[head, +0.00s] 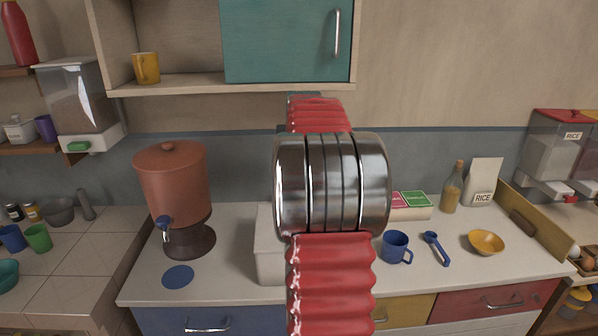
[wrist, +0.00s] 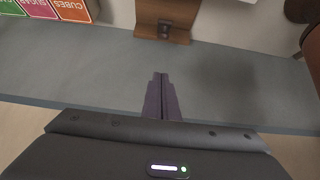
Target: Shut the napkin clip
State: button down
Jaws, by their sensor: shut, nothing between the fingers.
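My gripper (wrist: 160,80) shows in the wrist view as two dark fingers pressed together, with nothing between them. Ahead of the fingertips, at the top of the wrist view, is a brown wooden piece (wrist: 182,14) with a small dark fitting (wrist: 165,29) near its lower edge. It may be the napkin clip, but only part of it is in frame and I cannot tell whether it is open. A gap shows between it and my fingertips. In the head view my red and steel arm hides the gripper and whatever is behind it.
A white box (head: 268,252) stands partly behind my arm. A terracotta dispenser (head: 176,185) is left of it. Right are a blue mug (head: 396,247), blue scoop (head: 437,248), yellow bowl (head: 486,241) and bottle (head: 452,190). Labelled cartons (wrist: 72,9) show at the wrist view's upper left.

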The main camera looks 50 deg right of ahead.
jog(key=x, duration=0.9)
jog(key=shift+w+d+f, duration=0.1)
jog(key=shift+f, duration=0.4)
jog(key=shift+s+a+f, duration=0.35)
jog(key=shift+a+f, duration=0.05)
jog(key=shift+f, duration=0.3)
jog(key=shift+s+a+f, duration=0.4)
jog(key=shift+f, duration=0.3)
jog(key=shift+a+f, duration=0.1)
